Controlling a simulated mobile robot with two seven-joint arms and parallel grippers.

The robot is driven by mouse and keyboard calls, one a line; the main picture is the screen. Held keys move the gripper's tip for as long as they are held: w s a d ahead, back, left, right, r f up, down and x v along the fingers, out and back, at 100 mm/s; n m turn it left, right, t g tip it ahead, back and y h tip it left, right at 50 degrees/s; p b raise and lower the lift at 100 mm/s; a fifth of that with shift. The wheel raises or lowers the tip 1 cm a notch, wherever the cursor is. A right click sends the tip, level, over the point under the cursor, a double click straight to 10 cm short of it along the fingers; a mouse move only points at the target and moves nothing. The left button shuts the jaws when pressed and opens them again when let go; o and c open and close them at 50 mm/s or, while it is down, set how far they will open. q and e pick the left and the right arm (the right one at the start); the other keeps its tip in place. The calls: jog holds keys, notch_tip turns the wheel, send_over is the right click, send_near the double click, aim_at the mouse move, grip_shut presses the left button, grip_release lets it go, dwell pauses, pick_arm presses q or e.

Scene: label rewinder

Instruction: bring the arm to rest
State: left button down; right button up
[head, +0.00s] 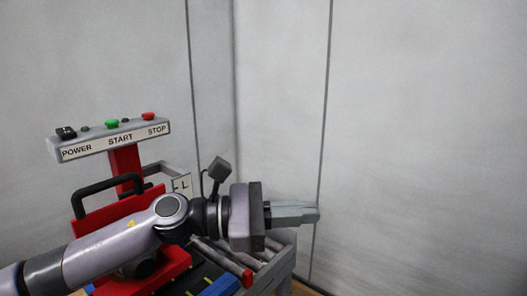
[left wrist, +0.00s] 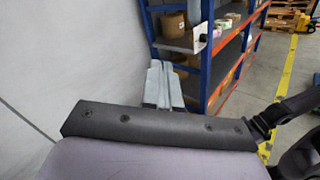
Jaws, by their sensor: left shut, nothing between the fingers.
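My left arm comes in from the lower left in the head view and stretches across the front of the label rewinder (head: 122,160). My left gripper (head: 317,214) points right, its fingers together with nothing between them. It is in free air in front of the grey wall, past the machine's right side. In the left wrist view the gripper (left wrist: 164,64) shows its two grey fingers side by side, with no object at the tips. My right gripper is in neither view. The arm hides part of the machine's red body and rollers.
The machine carries a grey panel (head: 115,140) marked POWER, START and STOP, and a black handle (head: 104,183). Rollers (head: 222,258) lie under my wrist. The wrist view shows a blue shelf rack (left wrist: 207,60) with boxes. The right of the head view holds only bare wall (head: 430,130).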

pick_arm(q)
jog(key=a+f+m+t+y, duration=0.7)
jog(key=a+m, duration=0.1)
jog(key=m, duration=0.8)
jog(key=a+f+m+t+y, duration=0.6)
jog(key=a+f+m+t, duration=0.15)
jog(key=m, duration=0.85)
jog(key=s+a+f+n+g+y, duration=0.4)
jog(key=s+a+f+n+g, duration=0.3)
jog(key=s+f+n, duration=0.4)
jog(key=s+a+f+n+g, duration=0.2)
jog(key=s+a+f+g, duration=0.15)
jog(key=s, duration=0.35)
jog(key=s+a+f+n+g, duration=0.2)
jog(key=s+a+f, duration=0.15)
jog(key=s, duration=0.35)
jog(key=w+d+f+t+h, duration=0.1)
jog(key=w+d+f+t, duration=0.2)
jog(key=w+f+t, duration=0.3)
jog(key=shift+w+d+f+t, duration=0.4)
jog(key=shift+f+t, duration=0.2)
jog(key=shift+f, duration=1.05)
